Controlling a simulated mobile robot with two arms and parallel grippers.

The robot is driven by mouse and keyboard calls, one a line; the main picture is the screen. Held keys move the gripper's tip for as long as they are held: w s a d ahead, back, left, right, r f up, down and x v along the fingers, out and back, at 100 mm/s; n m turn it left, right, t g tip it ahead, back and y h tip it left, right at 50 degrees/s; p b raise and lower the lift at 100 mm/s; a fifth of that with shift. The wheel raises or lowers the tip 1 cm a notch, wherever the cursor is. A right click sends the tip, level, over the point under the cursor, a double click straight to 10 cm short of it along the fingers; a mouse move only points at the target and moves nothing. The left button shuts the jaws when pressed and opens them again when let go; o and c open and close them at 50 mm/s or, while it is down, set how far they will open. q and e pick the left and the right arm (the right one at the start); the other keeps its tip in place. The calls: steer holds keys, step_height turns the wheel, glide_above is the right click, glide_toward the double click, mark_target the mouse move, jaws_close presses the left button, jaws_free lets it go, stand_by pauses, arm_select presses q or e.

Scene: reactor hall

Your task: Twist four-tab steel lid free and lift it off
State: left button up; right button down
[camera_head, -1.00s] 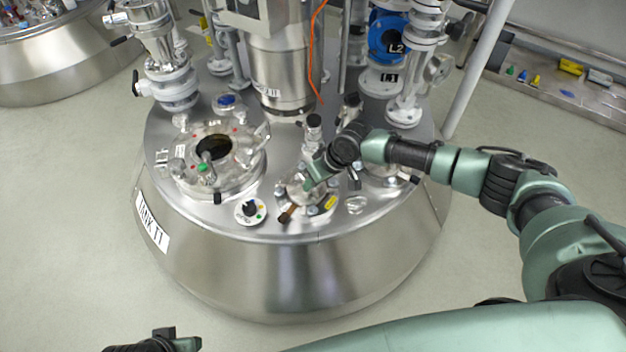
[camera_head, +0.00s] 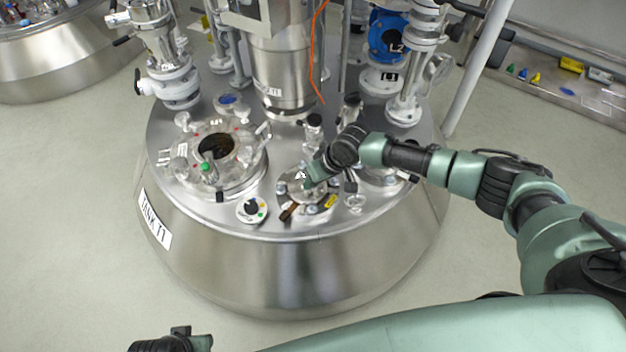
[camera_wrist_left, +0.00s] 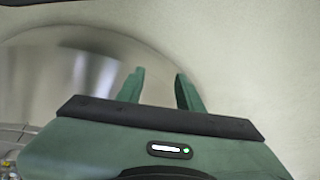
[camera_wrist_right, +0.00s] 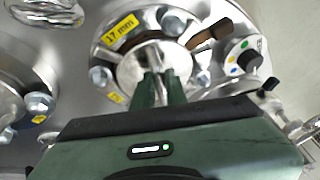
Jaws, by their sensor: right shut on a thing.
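The steel lid (camera_head: 300,184) is a small round disc on the front part of the tank top, partly hidden by my right gripper (camera_head: 312,180). In the right wrist view the lid (camera_wrist_right: 130,70) sits within a bolted ring with a yellow "17 mm" label (camera_wrist_right: 121,29). My right gripper (camera_wrist_right: 160,88) is shut on the bar handle (camera_wrist_right: 155,56) in the lid's middle. My left gripper (camera_wrist_left: 160,90) is open and empty, away from the lid, low at the head view's bottom edge.
A dial (camera_head: 251,210) and a brown tab (camera_head: 289,211) are close by. A steel column (camera_head: 280,70) and white-flanged pipes (camera_head: 404,110) stand behind. Floor left of the tank is clear.

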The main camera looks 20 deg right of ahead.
steer(key=shift+p, duration=0.45)
steer(key=shift+a+m+p, duration=0.1)
steer(key=shift+m+p, duration=0.25)
steer(key=shift+m, duration=0.05)
steer(key=shift+s+p, duration=0.1)
steer(key=shift+p, duration=0.2)
steer(key=shift+m+h+p, duration=0.3)
steer(key=shift+m+p, duration=0.05)
steer(key=shift+m, duration=0.05)
steer(key=shift+a+p, duration=0.1)
steer(key=shift+p, duration=0.3)
steer(key=shift+m+t+p, duration=0.3)
steer(key=shift+m, duration=0.1)
arm_select(q)
steer(key=s+f, duration=0.3)
steer(key=f, duration=0.4)
steer(key=s+f+g, duration=0.1)
steer(key=s+f, duration=0.2)
steer(key=f, duration=0.4)
steer(key=shift+a, duration=0.4)
steer(key=shift+w, duration=0.15)
